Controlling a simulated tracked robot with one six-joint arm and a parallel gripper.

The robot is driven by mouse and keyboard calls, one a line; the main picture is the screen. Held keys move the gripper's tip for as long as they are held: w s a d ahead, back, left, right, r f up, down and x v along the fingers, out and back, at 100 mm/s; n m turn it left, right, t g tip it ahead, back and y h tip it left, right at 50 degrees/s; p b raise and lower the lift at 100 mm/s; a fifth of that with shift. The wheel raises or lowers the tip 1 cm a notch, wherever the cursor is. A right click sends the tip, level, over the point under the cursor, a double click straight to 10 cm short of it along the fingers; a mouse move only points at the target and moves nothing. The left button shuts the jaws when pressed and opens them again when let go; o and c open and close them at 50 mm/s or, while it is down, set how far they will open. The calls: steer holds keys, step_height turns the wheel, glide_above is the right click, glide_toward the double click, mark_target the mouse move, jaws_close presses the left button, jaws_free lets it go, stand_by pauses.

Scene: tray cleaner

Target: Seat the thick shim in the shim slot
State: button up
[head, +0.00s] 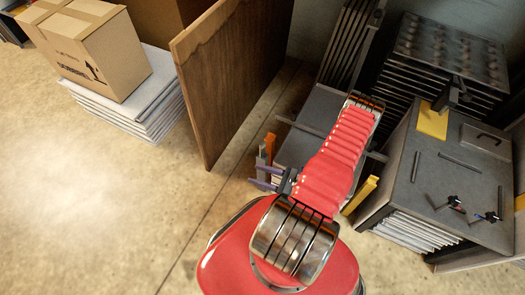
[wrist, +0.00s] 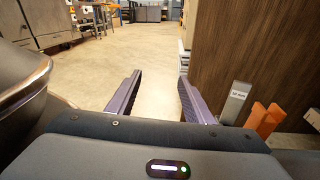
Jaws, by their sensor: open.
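My gripper (head: 258,177) is open and empty, with its two purple fingers apart and pointing left; the fingers also show in the wrist view (wrist: 160,78). A grey upright piece with a small, hardly legible label (wrist: 236,100) stands to the right of the fingers, apart from them. An orange upright piece (wrist: 264,119) stands beside it. In the head view the grey piece (head: 261,157) and the orange piece (head: 270,146) are just beyond the gripper. I cannot tell which piece is the thick shim. I cannot make out the shim slot.
A brown wooden panel (head: 225,80) stands beyond the gripper. A grey bench top (head: 455,185) with small tools and a yellow plate (head: 432,121) is at right. A cardboard box (head: 95,50) sits on stacked sheets at upper left. The floor at left is clear.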

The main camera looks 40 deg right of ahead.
steer(key=d+f+m+t+h, duration=0.2)
steer(key=d+f+m+h, duration=0.1)
steer(key=d+f+h, duration=0.15)
steer(key=m+h, duration=0.1)
steer(key=h, duration=0.3)
glide_toward(263, 145)
steer(key=shift+w+d+f+t, duration=0.1)
steer(key=shift+w+f+t, duration=0.15)
steer(key=shift+f, duration=0.2)
steer(key=shift+w+d, duration=0.15)
steer(key=shift+w, duration=2)
steer(key=shift+w+d, duration=0.15)
steer(key=shift+w, duration=2)
steer(key=shift+w, duration=0.1)
steer(key=w, duration=0.5)
steer(key=shift+d, duration=0.15)
steer(key=shift+c, duration=0.2)
